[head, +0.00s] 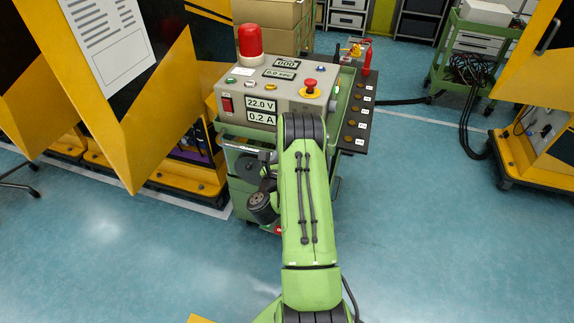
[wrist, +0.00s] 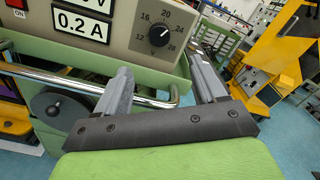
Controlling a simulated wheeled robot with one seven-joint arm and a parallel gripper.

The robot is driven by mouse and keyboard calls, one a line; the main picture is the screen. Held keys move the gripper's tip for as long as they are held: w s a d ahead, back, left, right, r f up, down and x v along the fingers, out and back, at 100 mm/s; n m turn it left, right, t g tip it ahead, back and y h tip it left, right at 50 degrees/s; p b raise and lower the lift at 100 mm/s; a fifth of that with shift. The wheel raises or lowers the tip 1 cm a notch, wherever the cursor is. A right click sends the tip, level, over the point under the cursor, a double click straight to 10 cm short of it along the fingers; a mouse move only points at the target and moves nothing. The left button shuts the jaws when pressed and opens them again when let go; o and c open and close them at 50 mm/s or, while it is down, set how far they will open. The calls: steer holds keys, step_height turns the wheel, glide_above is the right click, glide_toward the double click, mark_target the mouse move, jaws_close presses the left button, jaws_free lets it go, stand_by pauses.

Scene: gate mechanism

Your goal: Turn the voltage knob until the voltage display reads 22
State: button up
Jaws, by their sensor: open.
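The voltage display (head: 261,103) on the front of the control box reads 22.0 V in the head view. In the wrist view only its lower edge shows, at the top. The black voltage knob (wrist: 158,37) sits on a dial marked 12 to 28. Its white pointer points up and right, between 20 and 24. My gripper (wrist: 159,62) is open, its two grey fingers apart and below the knob, with nothing visible between them. In the head view my arm hides the knob and gripper.
The current display (wrist: 83,25) reads 0.2 A. A red ON switch (head: 226,103) is left of the displays. A metal rail (wrist: 70,82) runs below the panel. A red emergency button (head: 310,86) and red beacon (head: 250,42) are on top. Yellow cabinets flank the cart.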

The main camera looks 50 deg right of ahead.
steer(key=shift+b+v, duration=1.05)
steer(key=shift+b, duration=1.95)
